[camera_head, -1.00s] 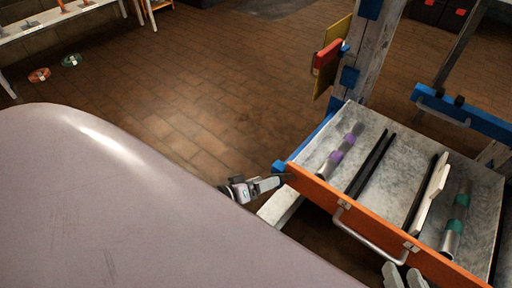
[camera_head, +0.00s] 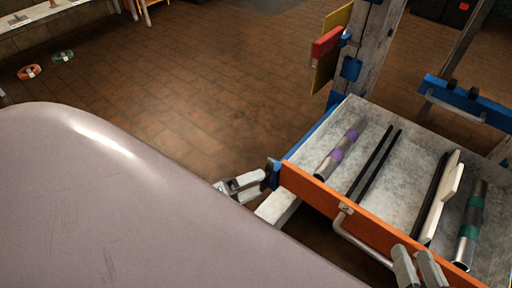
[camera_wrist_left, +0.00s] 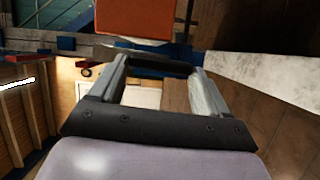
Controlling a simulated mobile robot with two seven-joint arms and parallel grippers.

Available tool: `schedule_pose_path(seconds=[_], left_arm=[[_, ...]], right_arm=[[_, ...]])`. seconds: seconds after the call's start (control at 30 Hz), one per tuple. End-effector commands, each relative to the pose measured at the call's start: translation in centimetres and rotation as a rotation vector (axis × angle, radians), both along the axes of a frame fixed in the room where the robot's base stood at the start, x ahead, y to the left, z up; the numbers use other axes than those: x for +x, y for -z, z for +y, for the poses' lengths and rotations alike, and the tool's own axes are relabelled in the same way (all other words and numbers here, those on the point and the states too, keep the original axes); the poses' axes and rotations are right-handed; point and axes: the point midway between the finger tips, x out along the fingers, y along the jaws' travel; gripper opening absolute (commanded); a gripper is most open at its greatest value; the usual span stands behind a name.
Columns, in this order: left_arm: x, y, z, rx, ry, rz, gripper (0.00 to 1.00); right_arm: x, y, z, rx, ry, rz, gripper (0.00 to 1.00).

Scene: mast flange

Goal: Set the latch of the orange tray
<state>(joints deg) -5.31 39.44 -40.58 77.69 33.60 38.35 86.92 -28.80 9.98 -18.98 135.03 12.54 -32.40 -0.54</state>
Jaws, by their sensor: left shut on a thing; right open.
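The orange tray (camera_head: 325,199) is a grey-floored drawer with an orange front and a metal bar handle (camera_head: 357,240). A blue latch piece (camera_head: 271,174) sits at the left end of its front. My left gripper (camera_head: 262,182) is at that corner, its fingers shut on the blue latch piece. In the left wrist view, my left gripper (camera_wrist_left: 158,66) has a dark bar across its fingertips, and the orange front (camera_wrist_left: 135,18) is just beyond. My right gripper (camera_head: 418,262) is open at the right part of the front, near the handle; its tips' contact is unclear.
The tray holds a purple-banded tube (camera_head: 340,150), a teal-banded tube (camera_head: 470,225), black dividers (camera_head: 374,165) and a white piece (camera_head: 443,195). A grey post (camera_head: 372,50) with red and yellow plates stands behind. Brown floor (camera_head: 190,90) is open at left.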

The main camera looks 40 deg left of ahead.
Motion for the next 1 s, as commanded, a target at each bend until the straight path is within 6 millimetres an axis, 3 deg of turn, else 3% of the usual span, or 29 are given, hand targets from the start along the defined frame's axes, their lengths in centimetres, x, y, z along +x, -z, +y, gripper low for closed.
schedule_pose_path(seconds=[0.67, 0.7, 0.73, 0.77, 1.0], left_arm=[[-0.31, 0.13, -0.05, -0.067, 0.001, 0.008, 0.22], [-0.31, 0.13, -0.05, -0.067, 0.001, 0.008, 0.83], [-0.31, 0.13, -0.05, -0.067, 0.001, 0.008, 0.93], [-0.31, 0.13, -0.05, -0.066, 0.001, 0.008, 1.00], [-0.26, 0.01, -0.03, -0.064, 0.000, 0.006, 1.00]], right_arm=[[-0.22, -0.09, -0.46, -0.025, 0.006, -0.032, 0.43], [-0.22, -0.08, -0.47, -0.025, 0.006, -0.032, 0.43], [-0.22, -0.07, -0.47, -0.025, 0.006, -0.032, 0.43], [-0.21, -0.07, -0.46, -0.025, 0.006, -0.032, 0.43], [-0.22, -0.01, -0.46, -0.025, 0.006, -0.028, 0.43]])
